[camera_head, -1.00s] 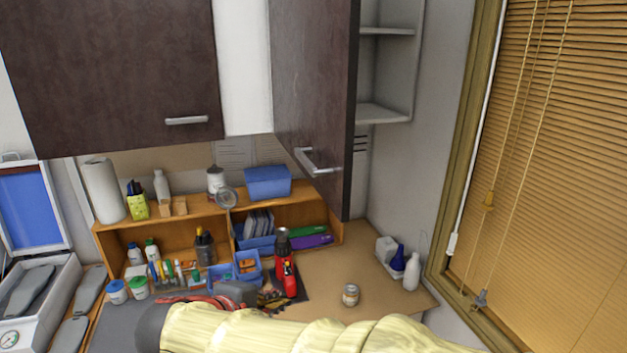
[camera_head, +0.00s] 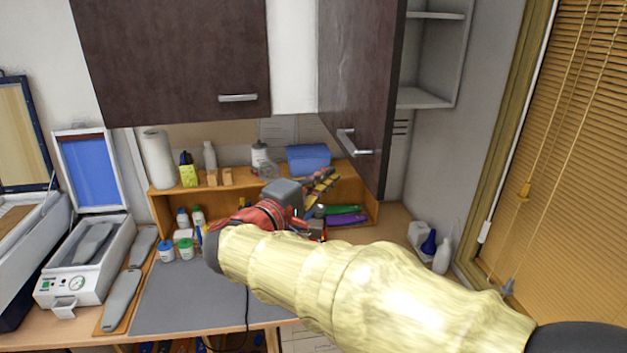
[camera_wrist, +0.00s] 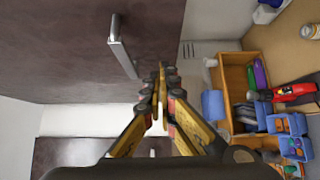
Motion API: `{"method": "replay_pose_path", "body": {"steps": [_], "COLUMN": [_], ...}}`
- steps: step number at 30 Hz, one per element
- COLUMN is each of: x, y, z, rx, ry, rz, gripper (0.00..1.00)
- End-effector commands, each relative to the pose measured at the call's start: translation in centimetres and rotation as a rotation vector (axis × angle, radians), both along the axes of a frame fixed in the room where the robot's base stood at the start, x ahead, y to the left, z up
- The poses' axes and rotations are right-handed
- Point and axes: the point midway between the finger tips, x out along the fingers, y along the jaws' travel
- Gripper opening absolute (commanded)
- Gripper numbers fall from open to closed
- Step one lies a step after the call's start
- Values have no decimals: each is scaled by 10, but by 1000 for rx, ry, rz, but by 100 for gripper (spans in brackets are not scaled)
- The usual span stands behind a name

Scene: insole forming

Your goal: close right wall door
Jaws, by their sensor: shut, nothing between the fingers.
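The right wall door (camera_head: 350,75) is a dark brown panel that stands open, swung out from its cabinet, with pale inner shelves (camera_head: 425,97) showing to its right. Its silver bar handle (camera_head: 355,146) is near its lower edge. My gripper (camera_head: 322,178) is below and to the left of that handle in the head view, pointing up and right, apart from the door. In the wrist view the fingertips (camera_wrist: 160,74) are together and empty. A dark panel with a silver handle (camera_wrist: 122,48) shows ahead and to the left of them there.
The left wall door (camera_head: 170,60) is shut. Below, a wooden organizer (camera_head: 160,203) holds bottles, a blue bin (camera_head: 308,158) and tools on the bench. A window with blinds (camera_head: 570,150) is at the right. White bottles (camera_head: 442,255) stand in the bench corner.

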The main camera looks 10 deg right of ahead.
Motion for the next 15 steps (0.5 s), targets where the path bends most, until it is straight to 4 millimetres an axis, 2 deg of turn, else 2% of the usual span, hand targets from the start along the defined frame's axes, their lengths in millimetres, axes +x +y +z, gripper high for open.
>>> {"method": "replay_pose_path", "body": {"steps": [3,9,15], "x": [16,14,14], "y": [-17,-43,-52], "z": [2,2,0], "rx": [-1,0,1], "ry": [2,0,1], "rz": [-4,-2,1], "gripper": [0,0,0]}}
